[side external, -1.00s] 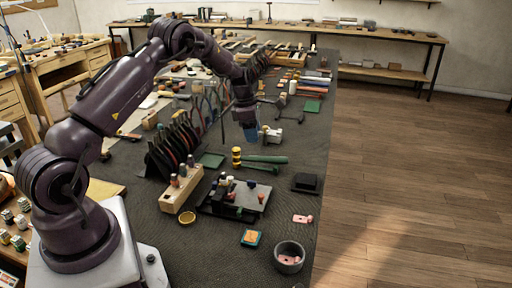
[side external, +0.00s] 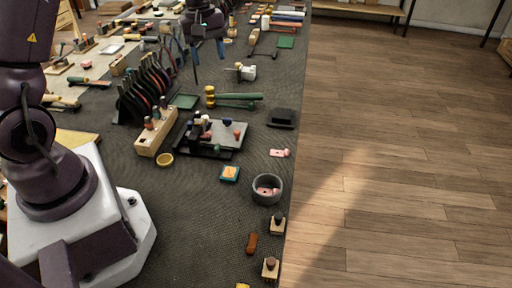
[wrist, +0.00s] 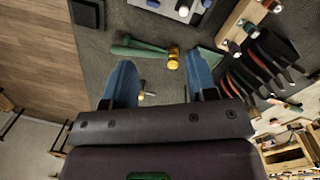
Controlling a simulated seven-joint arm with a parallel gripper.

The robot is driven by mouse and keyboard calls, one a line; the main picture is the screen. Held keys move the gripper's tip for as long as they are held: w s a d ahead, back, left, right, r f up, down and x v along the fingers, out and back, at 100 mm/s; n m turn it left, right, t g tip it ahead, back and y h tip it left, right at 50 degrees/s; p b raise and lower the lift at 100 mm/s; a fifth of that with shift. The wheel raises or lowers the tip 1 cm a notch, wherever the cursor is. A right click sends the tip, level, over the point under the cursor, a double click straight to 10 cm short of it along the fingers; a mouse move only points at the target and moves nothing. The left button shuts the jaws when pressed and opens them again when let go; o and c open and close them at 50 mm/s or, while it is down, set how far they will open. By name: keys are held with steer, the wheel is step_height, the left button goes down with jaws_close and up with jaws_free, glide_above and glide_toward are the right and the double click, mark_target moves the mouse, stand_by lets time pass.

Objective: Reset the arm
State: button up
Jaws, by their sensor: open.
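My gripper (wrist: 160,84) is open in the wrist view. Its two blue fingers are spread apart with nothing held between them. In the side view my gripper (side external: 220,46) hangs over the grey bench mat at the top, partly cut off by the frame edge. A green-handled hammer (side external: 240,97) with a brass head lies on the mat nearer the camera than the gripper. The hammer (wrist: 142,50) also shows beyond the fingertips in the wrist view. A small white device (side external: 248,73) sits to the right of the gripper.
A wooden block holding tools (side external: 155,138), a rack of dark pliers (side external: 140,95) and a black plate with small parts (side external: 215,137) crowd the mat. A grey bowl (side external: 267,189) stands near the right edge. Wooden floor (side external: 400,150) lies beyond.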

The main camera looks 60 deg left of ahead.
steer(key=s+d+r+m+t, duration=0.2)
steer(key=s+d+r+m, duration=0.4)
steer(key=s+d, duration=0.3)
steer(key=s+d+r+m+t+y, duration=0.1)
steer(key=s+d+r+m+t, duration=0.2)
steer(key=s+d+r+m, duration=0.4)
steer(key=shift+s+d+m, duration=0.7)
steer(key=shift+s+d, duration=0.2)
steer(key=shift+s, duration=0.35)
